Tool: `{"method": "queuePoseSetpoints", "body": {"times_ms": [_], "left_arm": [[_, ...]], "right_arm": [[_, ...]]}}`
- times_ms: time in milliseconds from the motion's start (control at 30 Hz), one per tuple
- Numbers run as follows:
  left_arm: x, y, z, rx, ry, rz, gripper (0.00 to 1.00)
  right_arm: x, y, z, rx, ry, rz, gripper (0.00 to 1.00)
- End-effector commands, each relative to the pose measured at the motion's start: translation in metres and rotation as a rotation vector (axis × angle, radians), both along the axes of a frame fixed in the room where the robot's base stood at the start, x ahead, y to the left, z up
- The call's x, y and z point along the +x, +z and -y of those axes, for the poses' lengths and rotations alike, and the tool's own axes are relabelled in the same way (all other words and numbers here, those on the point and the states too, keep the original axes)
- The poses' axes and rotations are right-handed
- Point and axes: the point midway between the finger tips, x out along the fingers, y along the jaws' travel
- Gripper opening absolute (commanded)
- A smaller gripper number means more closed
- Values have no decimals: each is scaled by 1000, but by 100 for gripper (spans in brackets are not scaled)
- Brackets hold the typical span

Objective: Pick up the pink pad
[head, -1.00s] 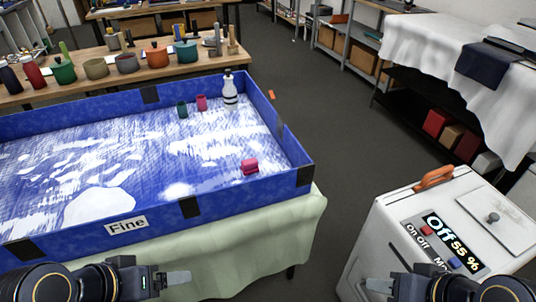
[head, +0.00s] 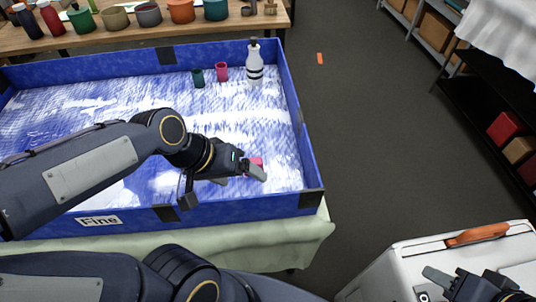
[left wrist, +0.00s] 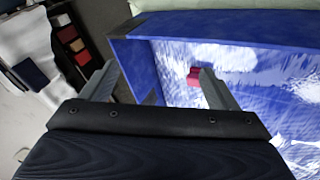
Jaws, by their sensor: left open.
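The pink pad (head: 257,161) is a small block on the blue-and-white floor of the box, near its right front corner. My left gripper (head: 252,170) is open and empty just above or in front of it, partly hiding it in the head view. In the left wrist view the pad (left wrist: 192,76) shows beside the right-hand finger, which covers part of it; the gap between the fingers (left wrist: 155,80) lies mostly over the box wall. I cannot tell the exact height. My right gripper (head: 445,284) is at the bottom right, with one finger visible.
Blue walls (head: 303,135) surround the box. A white bottle (head: 254,66), a dark green cup (head: 198,78) and a pink cup (head: 221,71) stand at its back. A white machine with an orange handle (head: 477,235) is at lower right. Grey floor lies between.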

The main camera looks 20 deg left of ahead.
Motion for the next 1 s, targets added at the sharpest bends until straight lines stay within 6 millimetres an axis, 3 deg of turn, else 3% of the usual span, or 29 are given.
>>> {"method": "queuePoseSetpoints", "body": {"times_ms": [367,700,833,1000], "left_arm": [[54,-24,-9,-5,99,-157,82],[132,-93,-35,220,283,-324,82],[153,-110,-46,326,331,-329,82],[165,-121,-53,390,355,-321,82]], "right_arm": [[0,11,0,0,0,0,40],[0,27,0,0,0,0,40],[0,31,0,0,0,0,40],[0,32,0,0,0,0,40]]}}
